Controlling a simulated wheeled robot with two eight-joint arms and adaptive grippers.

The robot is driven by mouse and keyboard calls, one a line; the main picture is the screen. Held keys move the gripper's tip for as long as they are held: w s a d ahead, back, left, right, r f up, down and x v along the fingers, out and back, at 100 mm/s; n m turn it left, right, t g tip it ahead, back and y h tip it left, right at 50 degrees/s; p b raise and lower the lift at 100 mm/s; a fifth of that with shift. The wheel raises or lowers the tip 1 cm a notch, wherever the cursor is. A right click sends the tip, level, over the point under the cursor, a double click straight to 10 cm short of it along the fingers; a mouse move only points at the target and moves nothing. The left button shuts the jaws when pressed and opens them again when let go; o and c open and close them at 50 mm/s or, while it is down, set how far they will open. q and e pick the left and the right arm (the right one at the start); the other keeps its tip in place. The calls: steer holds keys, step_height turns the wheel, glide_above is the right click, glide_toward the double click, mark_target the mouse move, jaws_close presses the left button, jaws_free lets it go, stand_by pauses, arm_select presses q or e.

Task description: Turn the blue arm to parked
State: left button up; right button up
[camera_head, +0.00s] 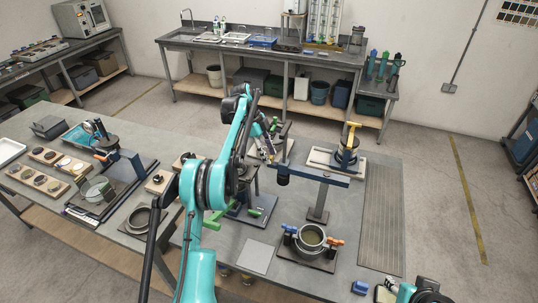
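The blue arm (325,177) is a flat horizontal bar on a grey post (318,204) near the middle of the bench. A dark cylinder (283,181) hangs at its left end. Its right end lies just in front of a blue fixture with a yellow handle (348,143). My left arm rises from the bottom and bends over, with its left gripper (270,150) above and behind the bar's left end. The fingers are small and partly lost against dark parts, so their opening and any contact are unclear. Part of my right arm (425,292) shows at the bottom right; its fingertips are not visible.
A round metal pot with blue and orange clamps (311,238) stands in front of the post. A green-handled fixture (250,208) stands left of it. A ribbed grey mat (381,215) lies clear at the right. A light plate (256,256) lies near the front.

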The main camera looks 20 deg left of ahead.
arm_select(q)
steer(key=v, duration=0.6)
steer(key=shift+a+r, duration=0.2)
steer(key=shift+r, duration=0.1)
steer(key=s+d+n+t+y+b, duration=0.2)
steer(key=s+d+n+b, duration=0.35)
steer(key=s, duration=0.35)
steer(key=s+d+n+t+y+b, duration=0.1)
steer(key=s+d+n+t+b, duration=0.1)
steer(key=s+d+n+b, duration=0.55)
steer(key=s+d+f+n+t+b, duration=0.1)
steer(key=s+f+n, duration=0.1)
steer(key=s+f, duration=0.6)
steer(key=s+d+f+n+t+y+b, duration=0.1)
steer(key=s+f+n+t+b, duration=0.1)
steer(key=s+f, duration=0.7)
steer(key=s, duration=0.3)
steer(key=shift+s+f+n, duration=0.2)
steer(key=shift+f+n, duration=0.15)
steer(key=shift+n, duration=0.05)
